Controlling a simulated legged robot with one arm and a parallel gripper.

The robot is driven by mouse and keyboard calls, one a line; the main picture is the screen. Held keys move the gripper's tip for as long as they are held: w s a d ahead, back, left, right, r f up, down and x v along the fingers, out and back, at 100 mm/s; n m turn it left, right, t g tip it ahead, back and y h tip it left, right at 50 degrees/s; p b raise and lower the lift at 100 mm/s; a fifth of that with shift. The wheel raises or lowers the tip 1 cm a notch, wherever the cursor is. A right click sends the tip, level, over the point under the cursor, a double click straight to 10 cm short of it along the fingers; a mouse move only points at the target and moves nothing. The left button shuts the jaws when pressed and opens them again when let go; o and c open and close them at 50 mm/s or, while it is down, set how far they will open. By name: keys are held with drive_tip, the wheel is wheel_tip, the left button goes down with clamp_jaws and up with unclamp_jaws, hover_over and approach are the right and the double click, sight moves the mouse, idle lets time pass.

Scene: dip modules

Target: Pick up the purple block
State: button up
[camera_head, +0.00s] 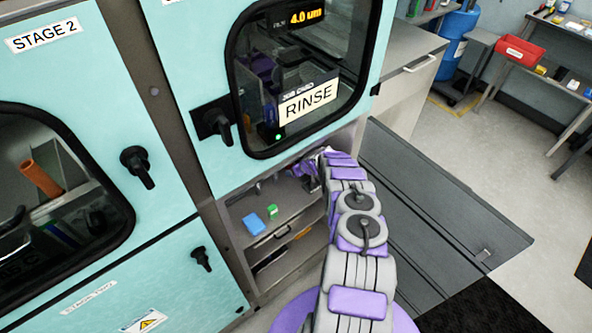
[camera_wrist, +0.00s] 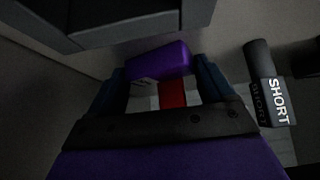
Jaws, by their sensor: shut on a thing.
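The purple block (camera_wrist: 160,60) is in the wrist view, spanning the gap between the tips of my gripper's (camera_wrist: 161,72) two dark blue fingers. My gripper is shut on it. In the head view my arm reaches into an open compartment under the door marked RINSE. There the gripper (camera_head: 308,172) is small and partly hidden by the arm, and I cannot make out the purple block clearly.
A red piece (camera_wrist: 172,94) shows beyond the gripper, between the fingers. A grey ledge (camera_wrist: 120,22) is close above. A blue block (camera_head: 253,223) and green block (camera_head: 272,212) lie on the compartment's shelf.

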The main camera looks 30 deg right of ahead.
drive_tip(key=shift+s+r, duration=0.1)
drive_tip(key=shift+s, duration=0.05)
drive_tip(key=shift+s+d+r+p, duration=0.2)
drive_tip(key=shift+s+r+p, duration=0.1)
drive_tip(key=shift+r+p, duration=0.15)
drive_tip(key=shift+s+r+p, duration=0.35)
drive_tip(key=shift+s+p, duration=0.05)
drive_tip(key=shift+s, duration=0.1)
drive_tip(key=shift+s+d+r+p, duration=0.15)
drive_tip(key=shift+s+r+p, duration=0.7)
drive_tip(key=shift+s, duration=0.9)
drive_tip(key=shift+s+d+r+p, duration=0.15)
drive_tip(key=shift+s+r+p, duration=0.7)
drive_tip(key=shift+s, duration=0.95)
drive_tip(key=shift+s+d+r+p, duration=0.15)
drive_tip(key=shift+s+r+p, duration=0.4)
drive_tip(key=shift+s+r, duration=0.85)
drive_tip(key=shift+s, duration=1.1)
